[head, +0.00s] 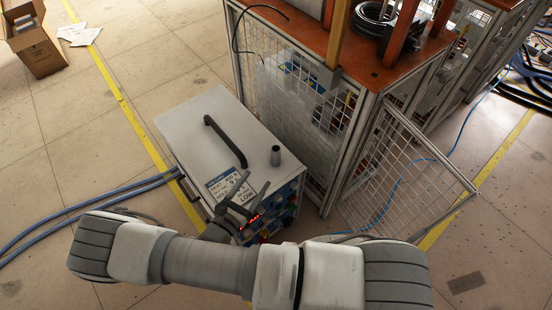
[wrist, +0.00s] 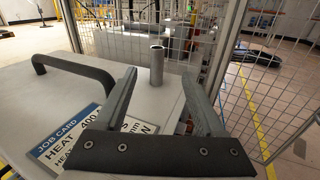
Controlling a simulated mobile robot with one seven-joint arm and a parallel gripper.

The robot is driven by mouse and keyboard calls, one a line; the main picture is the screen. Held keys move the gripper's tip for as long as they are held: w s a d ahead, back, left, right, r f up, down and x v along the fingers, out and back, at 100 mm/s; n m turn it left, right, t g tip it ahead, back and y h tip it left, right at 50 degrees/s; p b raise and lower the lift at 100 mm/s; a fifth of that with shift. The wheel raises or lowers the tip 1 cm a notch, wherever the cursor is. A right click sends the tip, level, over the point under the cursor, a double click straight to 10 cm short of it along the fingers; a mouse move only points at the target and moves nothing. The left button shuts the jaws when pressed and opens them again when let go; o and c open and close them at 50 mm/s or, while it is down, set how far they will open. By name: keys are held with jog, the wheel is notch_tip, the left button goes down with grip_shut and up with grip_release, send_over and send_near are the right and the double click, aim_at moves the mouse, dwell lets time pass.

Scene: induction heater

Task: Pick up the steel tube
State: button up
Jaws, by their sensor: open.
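The steel tube (head: 276,155) is a short grey hollow cylinder. It stands upright on the light top of the induction heater cabinet (head: 190,117), near the right edge. In the wrist view the tube (wrist: 156,66) appears between my two fingers but beyond their tips, with its open top end showing. My gripper (head: 243,196) is open and empty over the front part of the cabinet top, apart from the tube. Its two dark fingers (wrist: 160,76) point towards the tube in the wrist view.
A black handle (head: 225,142) rises from the cabinet top left of the tube. A job card (head: 228,183) lies near the front, partly hidden by my gripper in the wrist view. A mesh cage (head: 290,100) stands close behind and right. Blue hoses (head: 90,203) run left.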

aim_at(277, 149)
jog(key=shift+a+f+n+t+y, duration=0.1)
jog(key=shift+f+n+t+y, duration=0.35)
jog(key=shift+f, duration=0.35)
jog(key=b+x, duration=0.2)
jog(key=x, duration=0.9)
jog(key=shift+f, duration=0.15)
jog(key=shift+d+b+x, duration=0.15)
jog(key=shift+b+x, duration=0.5)
jog(key=shift+x, duration=0.9)
jog(key=shift+d+b+x, duration=0.15)
jog(key=shift+b+x, duration=0.45)
jog(key=shift+x, duration=0.95)
jog(key=shift+s, duration=0.15)
grip_shut()
